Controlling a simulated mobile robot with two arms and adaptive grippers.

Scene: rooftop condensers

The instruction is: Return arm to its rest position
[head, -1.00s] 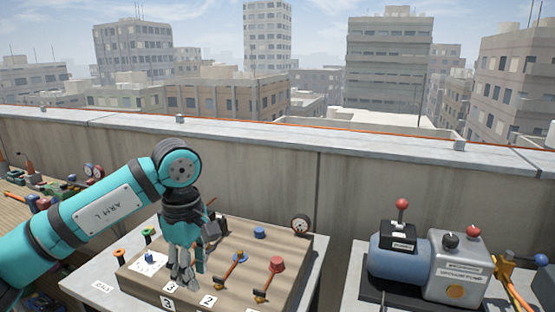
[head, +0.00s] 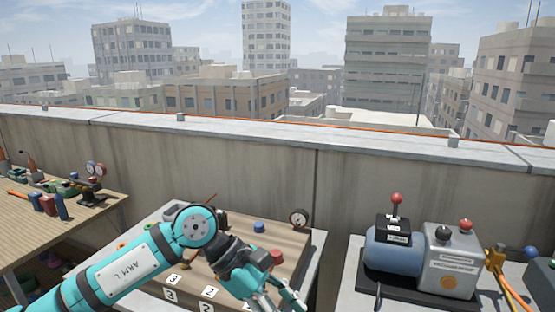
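My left arm (head: 125,268), teal with black bands and marked ARM L, reaches in from the lower left of the head view. Its elbow joint (head: 196,226) is in front of the wooden panel (head: 240,223). My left gripper (head: 278,298) is low in the view, over the panel's front right part. Its fingers look spread apart, with nothing visible between them. The fingertips are close to the bottom edge of the picture. The arm hides much of the panel's left and front. My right gripper is not in view.
The panel carries a blue knob (head: 259,227), a red knob (head: 278,259) and a gauge (head: 299,217). A blue and grey machine (head: 450,270) with a red-topped lever (head: 397,198) stands at right. A workbench (head: 40,230) with tools is at left. A concrete parapet (head: 330,170) runs behind.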

